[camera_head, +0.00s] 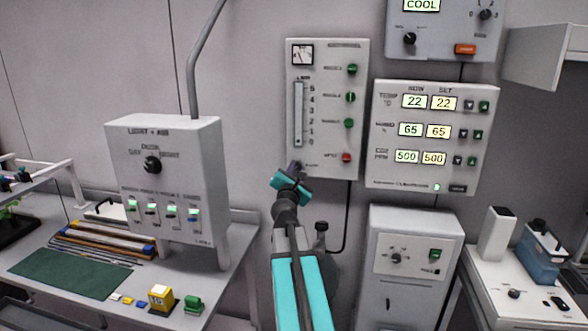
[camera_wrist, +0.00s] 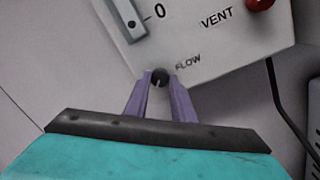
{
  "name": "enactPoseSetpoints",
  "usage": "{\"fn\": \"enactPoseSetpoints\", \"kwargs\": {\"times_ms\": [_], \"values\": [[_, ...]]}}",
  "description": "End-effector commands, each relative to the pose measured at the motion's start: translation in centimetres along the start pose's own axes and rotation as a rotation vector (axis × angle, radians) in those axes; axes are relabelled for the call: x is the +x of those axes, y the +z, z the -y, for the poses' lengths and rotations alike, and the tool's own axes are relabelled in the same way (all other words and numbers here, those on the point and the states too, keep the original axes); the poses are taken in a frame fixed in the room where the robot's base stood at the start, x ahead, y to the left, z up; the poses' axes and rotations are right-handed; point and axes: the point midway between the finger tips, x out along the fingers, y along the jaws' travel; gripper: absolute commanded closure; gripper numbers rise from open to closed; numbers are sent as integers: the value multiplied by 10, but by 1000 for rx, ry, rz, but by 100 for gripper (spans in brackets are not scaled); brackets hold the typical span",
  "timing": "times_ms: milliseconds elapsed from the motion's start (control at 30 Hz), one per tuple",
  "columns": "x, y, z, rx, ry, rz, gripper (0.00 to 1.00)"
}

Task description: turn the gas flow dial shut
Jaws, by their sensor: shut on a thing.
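The gas flow dial is a small dark knob (camera_wrist: 160,76) at the lower edge of a pale wall panel (camera_head: 328,165), beside the word FLOW. My gripper (camera_wrist: 161,82) is shut on the dial, with one purple finger on each side of it in the wrist view. In the head view my gripper (camera_head: 295,170) reaches up to the panel's bottom left corner and mostly hides the dial. A flow tube (camera_head: 298,115) with a number scale stands above the dial. The dial's pointer mark is too small to read clearly.
A red VENT knob (camera_head: 346,157) and several green knobs run down the panel's right side. A climate display panel (camera_head: 425,135) hangs to the right. A light control box (camera_head: 165,180) stands to the left over a bench. A black cable hangs below the panel.

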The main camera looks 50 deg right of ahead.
Motion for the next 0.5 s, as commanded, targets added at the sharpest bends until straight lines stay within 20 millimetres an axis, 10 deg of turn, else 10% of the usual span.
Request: {"fn": "enactPoseSetpoints", "kwargs": {"times_ms": [400, 433, 500], "values": [[1, 3, 2, -12, -5, 5, 100], [1, 3, 2, -12, -5, 5, 74], [1, 3, 2, -11, -5, 4, 62]]}}
